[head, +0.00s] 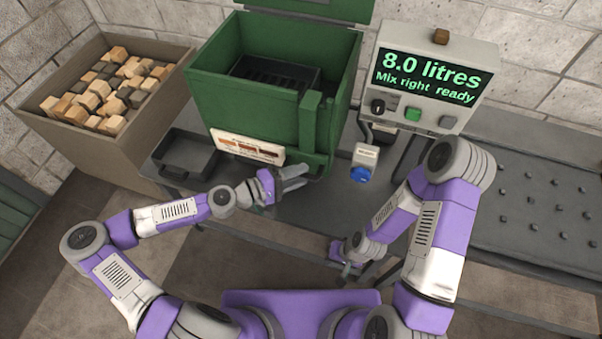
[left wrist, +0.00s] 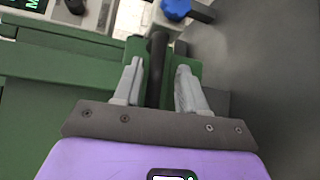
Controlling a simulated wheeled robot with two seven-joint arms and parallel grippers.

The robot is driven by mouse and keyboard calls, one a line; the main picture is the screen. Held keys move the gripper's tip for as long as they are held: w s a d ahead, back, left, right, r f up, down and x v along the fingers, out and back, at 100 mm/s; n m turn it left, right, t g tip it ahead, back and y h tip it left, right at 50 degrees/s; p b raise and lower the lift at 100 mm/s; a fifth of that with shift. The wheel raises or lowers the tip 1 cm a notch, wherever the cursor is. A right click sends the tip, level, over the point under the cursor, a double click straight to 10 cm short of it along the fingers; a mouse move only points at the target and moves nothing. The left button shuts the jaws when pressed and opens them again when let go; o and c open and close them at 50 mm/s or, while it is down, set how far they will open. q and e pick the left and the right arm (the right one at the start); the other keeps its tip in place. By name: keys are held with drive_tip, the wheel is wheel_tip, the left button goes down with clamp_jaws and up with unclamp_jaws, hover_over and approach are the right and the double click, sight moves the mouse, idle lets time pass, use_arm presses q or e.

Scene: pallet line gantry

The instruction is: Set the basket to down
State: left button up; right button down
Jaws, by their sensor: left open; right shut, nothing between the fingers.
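The basket (head: 275,75) is a dark slotted tray inside the open green tank (head: 235,105). A green upright housing (head: 312,125) stands at the tank's front right corner. My left gripper (head: 301,177) is open at the foot of this housing. In the left wrist view, a dark bar-like handle (left wrist: 157,65) lies between the two spread fingers (left wrist: 158,85), with visible gaps on both sides. Whether it is linked to the basket is hidden. My right gripper (head: 346,270) is shut and empty, low near the bench's front edge.
A display box (head: 432,75) reads "8.0 litres, Mix right, ready". A white box with a blue knob (head: 360,174) stands right of the tank. A dark tray (head: 185,158) lies left. A bin (head: 160,55) holds several wooden blocks. A studded conveyor (head: 530,190) is at right.

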use_arm(q)
drive_tip(key=v, duration=0.6)
drive_tip(key=shift+a+p, duration=0.2)
drive_tip(key=shift+p, duration=0.2)
drive_tip(key=shift+s, duration=0.15)
drive_tip(key=s+d+f+m+g+y, duration=0.1)
drive_tip(key=s+d+f+g+y, duration=0.15)
drive_tip(key=s+d+f, duration=0.35)
drive_tip(key=s+d+f+m+g+y, duration=0.1)
drive_tip(key=s+d+f+g, duration=0.1)
drive_tip(key=s+f+g, duration=0.35)
drive_tip(key=s+a+f+m+t+y, duration=0.1)
drive_tip(key=s+a+f+m+y, duration=0.1)
drive_tip(key=a+f+y, duration=0.5)
drive_tip(key=shift+a+f, duration=1.95)
drive_tip(key=shift+a, duration=0.1)
drive_tip(key=shift+s, duration=0.15)
